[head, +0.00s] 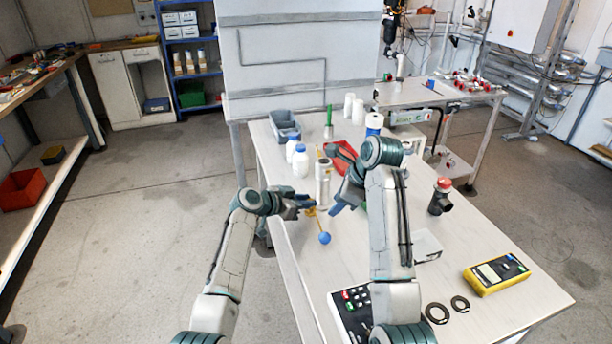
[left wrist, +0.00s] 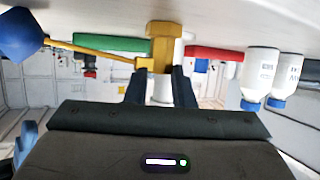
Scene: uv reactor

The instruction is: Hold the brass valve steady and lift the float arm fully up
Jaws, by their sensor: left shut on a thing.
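The brass valve (left wrist: 163,42) is between the two dark fingers of my left gripper (left wrist: 161,78) in the left wrist view, and that gripper is shut on it. In the head view, my left gripper (head: 305,204) is beside the white upright cylinder (head: 323,172). The float arm is a thin brass rod (left wrist: 95,51) running from the valve to a blue ball (left wrist: 22,35). In the head view the blue ball (head: 324,238) hangs low, below the valve. My right gripper (head: 340,203) is just above and right of the ball, apart from it. Its finger gap is unclear.
White bottles (head: 301,162), a grey bin (head: 284,126) and a red tray (head: 341,152) stand behind on the white table (head: 470,240). A black fitting with a red cap (head: 440,197), a yellow meter (head: 496,273), black rings (head: 437,313) and a keypad box (head: 352,305) lie nearer.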

